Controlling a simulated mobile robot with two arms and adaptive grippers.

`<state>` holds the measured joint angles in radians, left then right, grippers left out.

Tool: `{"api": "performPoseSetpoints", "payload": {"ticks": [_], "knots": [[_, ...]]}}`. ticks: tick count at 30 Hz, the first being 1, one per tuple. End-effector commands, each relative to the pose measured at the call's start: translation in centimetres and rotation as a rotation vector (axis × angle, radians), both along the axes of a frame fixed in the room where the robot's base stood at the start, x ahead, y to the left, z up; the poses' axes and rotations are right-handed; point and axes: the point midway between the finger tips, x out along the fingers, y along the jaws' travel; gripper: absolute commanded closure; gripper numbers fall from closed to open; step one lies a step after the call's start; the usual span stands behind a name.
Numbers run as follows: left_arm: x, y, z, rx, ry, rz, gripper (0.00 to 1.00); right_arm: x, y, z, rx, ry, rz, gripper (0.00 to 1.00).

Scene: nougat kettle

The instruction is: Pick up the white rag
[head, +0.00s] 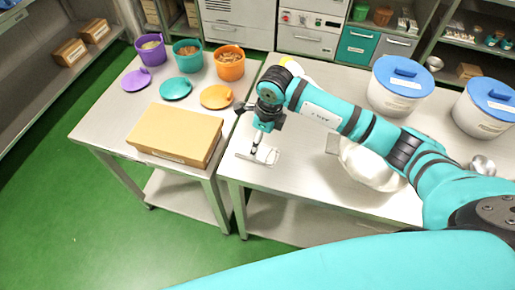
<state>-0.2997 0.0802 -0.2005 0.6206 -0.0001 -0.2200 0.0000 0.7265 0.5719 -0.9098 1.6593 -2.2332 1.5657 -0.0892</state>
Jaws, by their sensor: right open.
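A small white rag (269,157) lies flat near the front left corner of the right steel table (300,183). My right gripper (256,146) points down over the rag, its fingertips at or just above the cloth. It is open, and I cannot tell whether the fingers touch the cloth. The gripper covers part of the rag. My left gripper is not in view.
A cardboard box (176,134) sits on the left table. Behind it stand purple (150,52), teal (187,58) and orange (229,66) buckets with lids beside them.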

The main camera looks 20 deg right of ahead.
Motion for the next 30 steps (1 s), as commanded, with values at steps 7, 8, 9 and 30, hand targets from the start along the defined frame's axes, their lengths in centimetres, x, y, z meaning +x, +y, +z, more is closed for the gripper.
{"api": "performPoseSetpoints", "payload": {"ticks": [7,8,9,30], "knots": [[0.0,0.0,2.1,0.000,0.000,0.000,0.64,-0.1,0.4,-2.3,0.002,0.007,-0.001,0.10],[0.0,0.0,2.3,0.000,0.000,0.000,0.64,-0.1,0.4,-2.7,0.000,0.006,0.000,0.10],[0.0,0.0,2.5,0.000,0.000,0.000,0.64,0.0,0.5,-3.5,0.002,0.007,-0.001,0.10],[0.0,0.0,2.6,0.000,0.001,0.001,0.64,0.3,0.6,-5.4,0.001,0.001,0.001,0.49]]}}
